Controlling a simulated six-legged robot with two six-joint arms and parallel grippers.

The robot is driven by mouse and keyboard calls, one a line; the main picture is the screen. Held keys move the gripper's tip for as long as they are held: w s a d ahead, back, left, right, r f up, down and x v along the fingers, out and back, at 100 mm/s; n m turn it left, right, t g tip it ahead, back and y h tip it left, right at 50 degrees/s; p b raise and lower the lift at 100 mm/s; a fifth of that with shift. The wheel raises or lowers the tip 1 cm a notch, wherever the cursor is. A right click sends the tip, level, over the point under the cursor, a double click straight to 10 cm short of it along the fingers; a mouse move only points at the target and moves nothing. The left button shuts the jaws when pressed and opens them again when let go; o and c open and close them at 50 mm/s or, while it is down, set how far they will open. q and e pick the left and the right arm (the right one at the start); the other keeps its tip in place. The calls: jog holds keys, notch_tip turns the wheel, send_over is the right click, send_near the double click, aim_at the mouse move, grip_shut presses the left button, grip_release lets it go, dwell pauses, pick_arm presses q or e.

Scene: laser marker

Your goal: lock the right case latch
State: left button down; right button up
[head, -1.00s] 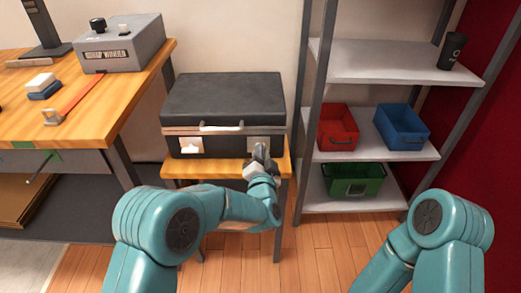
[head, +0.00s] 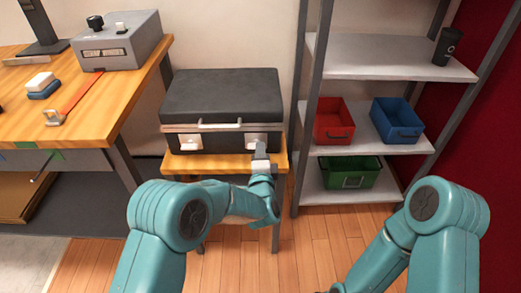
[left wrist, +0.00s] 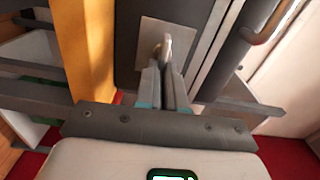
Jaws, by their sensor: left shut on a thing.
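The black case (head: 222,95) stands shut on a small wooden table, with a pale handle on its front. Its left latch (head: 190,144) is white and low on the front. The right latch (head: 250,139) shows as a pale plate behind my left gripper (head: 261,152). In the left wrist view, my left gripper (left wrist: 164,78) has its narrow fingers together on the small tab of the right latch (left wrist: 167,46), in front of a square metal plate. The fingers hide part of the tab. My right arm shows at the right, but its gripper is out of view.
The small table (head: 190,164) carries the case. A wooden workbench (head: 120,92) with a grey device (head: 117,40) stands at the left. A shelf at the right holds a red bin (head: 334,121), a blue bin (head: 397,120) and a green bin (head: 350,172).

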pick_arm(q)
jog(key=shift+m, duration=0.3)
dwell(0.4)
jog(key=c, duration=1.2)
grip_release()
jog(key=shift+c, duration=0.2)
jog(key=s+p, duration=0.1)
jog(key=s, duration=1.5)
jog(key=shift+s+p, duration=0.15)
jog(key=shift+p, duration=0.2)
